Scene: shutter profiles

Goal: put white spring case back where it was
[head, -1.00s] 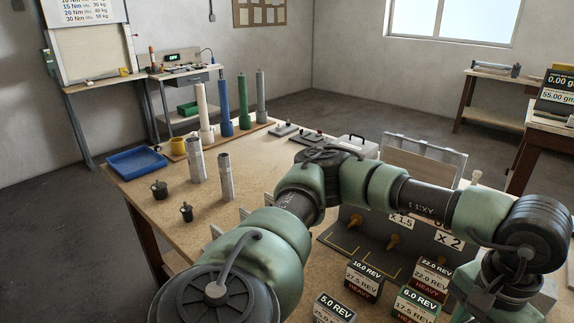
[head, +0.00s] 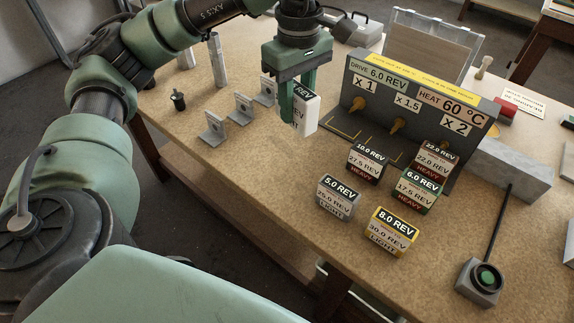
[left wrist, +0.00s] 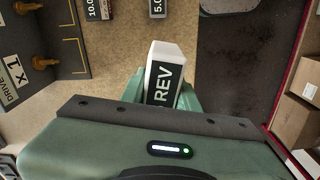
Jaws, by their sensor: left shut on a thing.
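The white spring case (head: 307,117), with a dark "REV" label, is held between the fingers of my left gripper (head: 297,108). It is above the table, left of the drive panel, and its number is hidden by the fingers. The left wrist view shows the case (left wrist: 165,58) between the green fingers. Other spring cases stand on the table: 10.0 REV (head: 366,163), 22.0 REV (head: 433,158), green 6.0 REV (head: 418,189), grey 5.0 REV (head: 339,198) and yellow 8.0 REV (head: 391,233). My right gripper is not in view.
The grey drive panel (head: 420,108) has brass knobs and yellow-marked bays at its foot. Several grey brackets (head: 241,108) stand left of my gripper. A black-stemmed box (head: 480,280) is at the right. Bare tabletop (head: 260,165) lies in front of my gripper.

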